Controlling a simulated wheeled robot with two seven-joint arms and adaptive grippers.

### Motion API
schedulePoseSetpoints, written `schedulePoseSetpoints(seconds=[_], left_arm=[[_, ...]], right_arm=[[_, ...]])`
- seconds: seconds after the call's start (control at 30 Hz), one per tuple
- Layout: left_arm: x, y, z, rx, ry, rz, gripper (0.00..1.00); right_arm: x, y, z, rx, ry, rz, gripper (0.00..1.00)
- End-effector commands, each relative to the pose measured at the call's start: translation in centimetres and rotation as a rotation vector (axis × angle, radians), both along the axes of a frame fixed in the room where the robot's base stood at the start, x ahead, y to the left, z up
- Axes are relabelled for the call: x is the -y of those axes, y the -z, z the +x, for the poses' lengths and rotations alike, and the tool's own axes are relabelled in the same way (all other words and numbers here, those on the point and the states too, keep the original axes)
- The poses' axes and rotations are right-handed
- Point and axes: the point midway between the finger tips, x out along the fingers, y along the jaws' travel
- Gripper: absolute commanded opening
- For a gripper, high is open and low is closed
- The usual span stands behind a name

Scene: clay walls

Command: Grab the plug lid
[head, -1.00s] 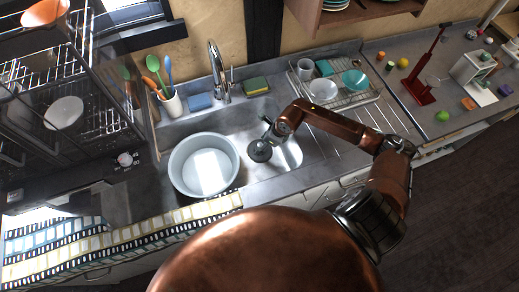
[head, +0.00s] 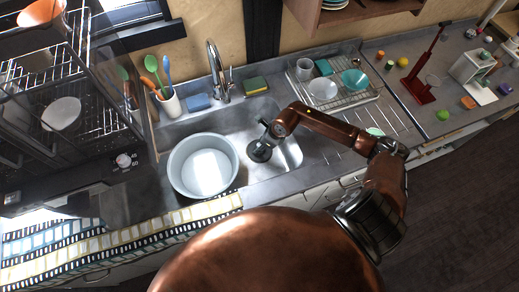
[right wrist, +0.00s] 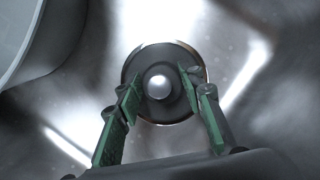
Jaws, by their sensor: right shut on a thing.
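The plug lid (head: 259,152) is a dark round disc in the right part of the metal sink. In the right wrist view the lid (right wrist: 160,112) shows nearly face-on, with a shiny round knob at its middle. My right gripper (head: 267,140) reaches down into the sink over it. In the right wrist view the green-padded fingers of my right gripper (right wrist: 160,88) stand on either side of the knob, shut on the lid. I cannot tell whether the lid rests on the sink floor or is raised. My left gripper is not in view.
A pale blue basin (head: 178,173) fills the left part of the sink, close to the gripper. The faucet (head: 217,72) rises behind it. A dish rack (head: 335,101) with bowls stands on the right. A utensil cup (head: 171,104) stands back left.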

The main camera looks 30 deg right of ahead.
Motion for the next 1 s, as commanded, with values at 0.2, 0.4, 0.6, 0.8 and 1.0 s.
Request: schedulePoseSetpoints(seconds=[0.2,0.4,0.6,0.8,1.0], left_arm=[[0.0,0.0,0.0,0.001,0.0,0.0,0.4],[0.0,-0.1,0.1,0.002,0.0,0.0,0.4],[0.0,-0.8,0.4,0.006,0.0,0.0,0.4],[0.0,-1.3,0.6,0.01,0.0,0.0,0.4],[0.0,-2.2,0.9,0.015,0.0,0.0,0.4]], right_arm=[[0.0,0.0,0.0,0.0,0.0,0.0,0.08],[0.1,-0.6,0.1,0.001,0.0,0.0,0.08],[0.1,-4.0,0.1,0.004,-0.001,-0.003,0.08],[0.1,-7.8,0.1,0.004,-0.001,-0.002,0.08],[0.0,-11.5,0.2,0.006,-0.008,-0.002,0.08]])
